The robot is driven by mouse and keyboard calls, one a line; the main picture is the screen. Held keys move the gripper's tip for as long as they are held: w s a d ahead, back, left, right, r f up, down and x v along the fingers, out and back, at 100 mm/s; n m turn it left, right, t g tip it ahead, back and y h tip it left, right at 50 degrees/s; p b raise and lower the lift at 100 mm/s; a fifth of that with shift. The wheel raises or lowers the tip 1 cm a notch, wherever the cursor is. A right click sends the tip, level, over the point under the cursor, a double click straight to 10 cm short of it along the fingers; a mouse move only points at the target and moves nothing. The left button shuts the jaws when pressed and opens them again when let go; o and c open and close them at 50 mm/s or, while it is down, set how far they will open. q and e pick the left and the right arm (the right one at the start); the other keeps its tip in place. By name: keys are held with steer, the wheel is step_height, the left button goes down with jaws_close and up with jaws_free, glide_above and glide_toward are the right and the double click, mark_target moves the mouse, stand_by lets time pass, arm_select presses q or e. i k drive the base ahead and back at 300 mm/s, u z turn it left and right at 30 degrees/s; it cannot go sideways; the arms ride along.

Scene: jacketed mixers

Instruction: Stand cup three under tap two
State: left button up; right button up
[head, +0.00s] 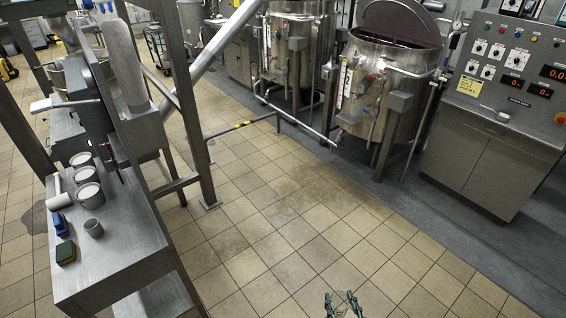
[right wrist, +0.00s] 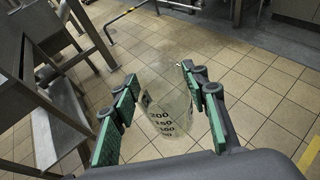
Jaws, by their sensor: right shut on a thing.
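My right gripper (head: 341,303) shows at the bottom edge of the head view. It is shut on a clear cup, which stands between its green-padded fingers in the right wrist view (right wrist: 168,112). The cup has dark graduation numbers such as 200 and 150. No cup number is readable. The hold is above the tiled floor, well away from the mixers. A steel jacketed mixer (head: 372,105) with an open lid stands at the back right, and another mixer (head: 297,55) stands left of it. My left gripper is out of view.
A steel bench (head: 110,258) at the left holds several pale tubs (head: 90,195), a small grey cup (head: 94,228) and a green-yellow sponge (head: 66,252). A control cabinet (head: 490,165) stands at the right. The tiled floor (head: 290,220) between is clear.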

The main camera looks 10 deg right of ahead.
mark_target(351, 119)
steer(key=z, duration=0.15)
steer(key=i, duration=1.95)
steer(key=z, duration=0.35)
steer(key=i, duration=2.2)
steer(key=z, duration=0.3)
steer(key=i, duration=1.3)
